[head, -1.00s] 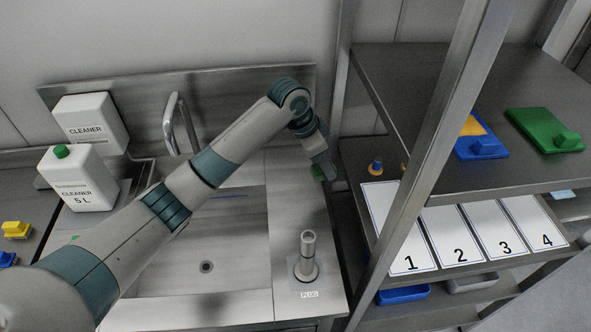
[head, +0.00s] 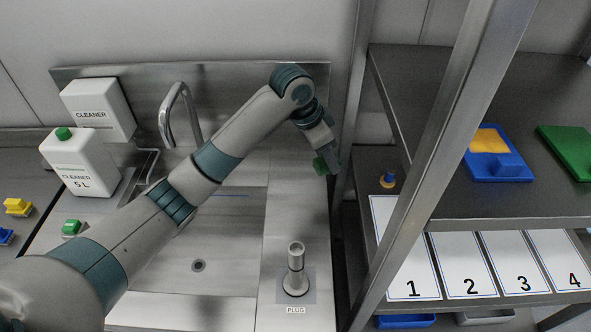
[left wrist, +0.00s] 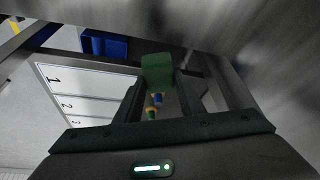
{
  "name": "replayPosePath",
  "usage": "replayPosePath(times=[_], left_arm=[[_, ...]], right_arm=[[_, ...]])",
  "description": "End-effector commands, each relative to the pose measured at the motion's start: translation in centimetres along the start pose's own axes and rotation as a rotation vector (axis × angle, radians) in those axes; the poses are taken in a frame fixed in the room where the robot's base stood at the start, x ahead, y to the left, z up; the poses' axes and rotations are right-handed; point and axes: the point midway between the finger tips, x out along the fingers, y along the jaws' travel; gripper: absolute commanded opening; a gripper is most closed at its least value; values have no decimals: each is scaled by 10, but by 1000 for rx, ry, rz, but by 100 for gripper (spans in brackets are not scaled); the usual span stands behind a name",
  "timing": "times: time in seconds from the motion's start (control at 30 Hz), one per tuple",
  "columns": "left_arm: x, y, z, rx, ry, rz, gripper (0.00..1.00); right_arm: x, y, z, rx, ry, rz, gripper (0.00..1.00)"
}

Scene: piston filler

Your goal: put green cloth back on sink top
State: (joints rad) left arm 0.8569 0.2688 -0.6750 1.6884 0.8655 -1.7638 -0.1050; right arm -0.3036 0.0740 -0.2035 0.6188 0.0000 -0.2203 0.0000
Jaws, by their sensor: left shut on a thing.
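The green cloth (head: 320,166), which looks like a small folded block, is held by my left gripper (head: 328,160). The gripper is shut on it. In the left wrist view the green cloth (left wrist: 158,70) shows between the two fingers (left wrist: 160,92). The gripper hangs at the right edge of the steel sink top (head: 243,286), near the gap to the shelf rack, with the cloth seemingly above the surface. My left arm crosses the sink and hides part of the basin. My right gripper is not in view.
A plug (head: 296,270) stands on the sink top's right part. The faucet (head: 179,115) and cleaner containers (head: 80,160) are at the back left. A green-topped item (head: 72,228) lies on the left. The rack post (head: 435,160) stands close right, with numbered cards (head: 470,265) behind.

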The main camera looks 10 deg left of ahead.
Motion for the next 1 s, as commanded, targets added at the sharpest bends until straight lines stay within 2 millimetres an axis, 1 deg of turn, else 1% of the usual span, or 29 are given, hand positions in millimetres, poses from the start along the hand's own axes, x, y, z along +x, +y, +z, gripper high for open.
replayPosePath(times=[0.17,0.27,0.5,0.6,0.77,1.0], left_arm=[[7,-20,14,-7,-4,0,11],[13,-36,23,-7,-4,0,11],[32,-78,49,-7,-3,1,11],[38,-91,58,-5,-2,0,11],[44,-103,65,-3,0,0,11],[46,-104,66,-1,0,-1,11]], right_arm=[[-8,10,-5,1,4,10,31],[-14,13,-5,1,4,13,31],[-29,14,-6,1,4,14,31],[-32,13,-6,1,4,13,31],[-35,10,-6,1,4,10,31],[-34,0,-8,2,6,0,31]])
